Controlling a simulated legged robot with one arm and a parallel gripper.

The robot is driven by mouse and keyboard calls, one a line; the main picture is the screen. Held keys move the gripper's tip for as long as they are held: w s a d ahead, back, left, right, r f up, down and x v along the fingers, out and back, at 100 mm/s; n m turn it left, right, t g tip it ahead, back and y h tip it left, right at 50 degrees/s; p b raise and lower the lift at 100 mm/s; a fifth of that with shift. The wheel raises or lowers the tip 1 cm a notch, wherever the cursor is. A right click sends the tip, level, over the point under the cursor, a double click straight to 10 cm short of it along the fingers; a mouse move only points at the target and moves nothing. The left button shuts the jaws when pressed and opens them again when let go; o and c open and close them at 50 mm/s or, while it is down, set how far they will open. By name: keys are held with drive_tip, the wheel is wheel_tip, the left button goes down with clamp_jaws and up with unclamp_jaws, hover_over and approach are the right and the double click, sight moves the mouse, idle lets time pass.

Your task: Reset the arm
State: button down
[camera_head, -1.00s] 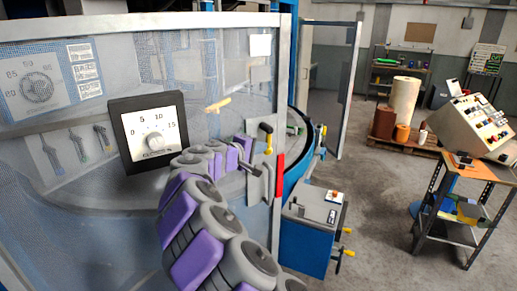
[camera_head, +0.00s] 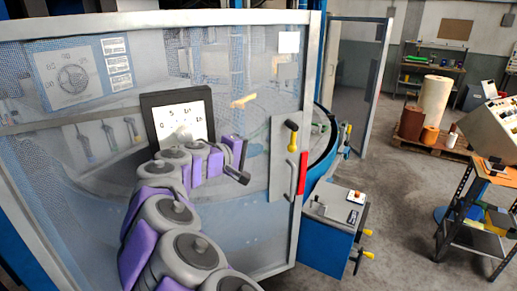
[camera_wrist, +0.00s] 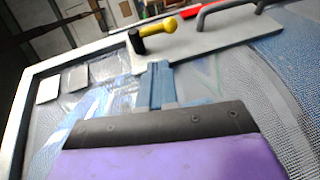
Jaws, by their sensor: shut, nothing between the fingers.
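My arm, in grey and purple segments, rises from the bottom of the head view and bends over to the right. My gripper (camera_head: 240,177) is at its end, shut and empty, in front of the mesh-and-clear guard panel (camera_head: 90,210). It also shows in the wrist view (camera_wrist: 158,72), pointing toward a grey plate (camera_wrist: 215,45) with a yellow-and-black handle (camera_wrist: 155,35). The gripper appears apart from the plate. A black-framed dial box (camera_head: 178,115) stands behind my arm, which hides its lower part and knob.
A shelf table (camera_head: 480,215) and a pallet with rolls (camera_head: 430,110) are at right. Floor between them is clear.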

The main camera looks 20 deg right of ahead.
drive_tip(key=shift+a, duration=0.25)
drive_tip(key=s+d+f+m+g+y+p, duration=0.1)
drive_tip(key=s+d+m+g+y, duration=0.2)
drive_tip(key=s, duration=0.7)
drive_tip(key=s+d+f+m+g+y, duration=0.1)
drive_tip(key=s+d+m+g+y, duration=0.2)
drive_tip(key=s, duration=0.7)
drive_tip(key=s+a+f+y, duration=0.2)
drive_tip(key=s+a+f, duration=0.3)
drive_tip(key=s, duration=0.3)
drive_tip(key=s+a+f+n+g+y+b, duration=0.1)
drive_tip(key=s+a+f+y, duration=0.2)
drive_tip(key=s+a+f, duration=0.2)
drive_tip(key=s+a+f+g+y, duration=0.1)
drive_tip(key=s+a+f+y, duration=0.2)
drive_tip(key=s, duration=0.9)
wheel_tip(320, 180, down, 3)
drive_tip(key=a, duration=0.2)
drive_tip(key=shift+a+n, duration=0.3)
drive_tip(key=shift+n, duration=0.1)
